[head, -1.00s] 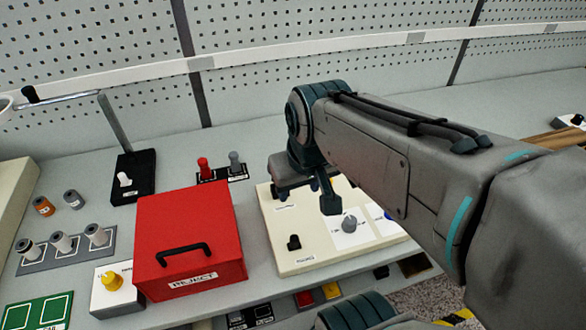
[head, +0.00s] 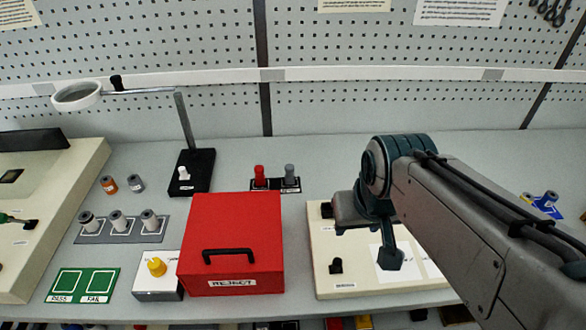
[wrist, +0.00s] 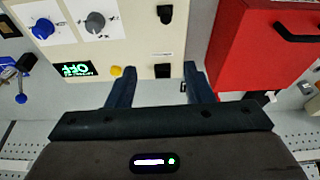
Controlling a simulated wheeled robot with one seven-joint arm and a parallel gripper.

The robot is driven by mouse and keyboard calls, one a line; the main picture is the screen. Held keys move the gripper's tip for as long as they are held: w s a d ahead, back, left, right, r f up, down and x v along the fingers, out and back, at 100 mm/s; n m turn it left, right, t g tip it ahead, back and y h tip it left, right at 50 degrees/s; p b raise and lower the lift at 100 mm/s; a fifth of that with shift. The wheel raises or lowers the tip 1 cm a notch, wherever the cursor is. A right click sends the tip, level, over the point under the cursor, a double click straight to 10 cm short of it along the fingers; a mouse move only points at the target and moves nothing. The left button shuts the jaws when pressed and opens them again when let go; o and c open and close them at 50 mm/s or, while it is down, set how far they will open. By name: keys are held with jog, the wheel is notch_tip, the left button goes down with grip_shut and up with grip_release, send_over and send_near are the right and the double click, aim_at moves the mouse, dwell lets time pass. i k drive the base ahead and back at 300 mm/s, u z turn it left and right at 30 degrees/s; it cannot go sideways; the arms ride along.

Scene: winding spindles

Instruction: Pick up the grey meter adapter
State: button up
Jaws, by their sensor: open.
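The grey meter adapter (head: 290,173) appears to be the grey peg standing upright beside a red one (head: 260,173). Both stand in a small black labelled holder (head: 276,188) behind the red box. I cannot make the adapter out in the wrist view. My gripper (head: 354,230) is over the back part of the cream panel, right of the adapter and apart from it. In the wrist view my gripper (wrist: 160,84) has its two dark fingers wide apart with nothing held. The panel's edge and a black switch (wrist: 162,70) show between them.
A red reject box (head: 232,245) stands in front of the holder. A magnifier stand (head: 192,170) is left of it. The cream panel (head: 325,285) has knobs and switches. Several grey spindles (head: 118,220) stand at left. The bench is clear between holder and pegboard.

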aim_at(288, 167)
jog(key=k, duration=1.1)
jog(key=u, duration=1.2)
jog(key=i, duration=1.4)
jog(key=z, duration=0.3)
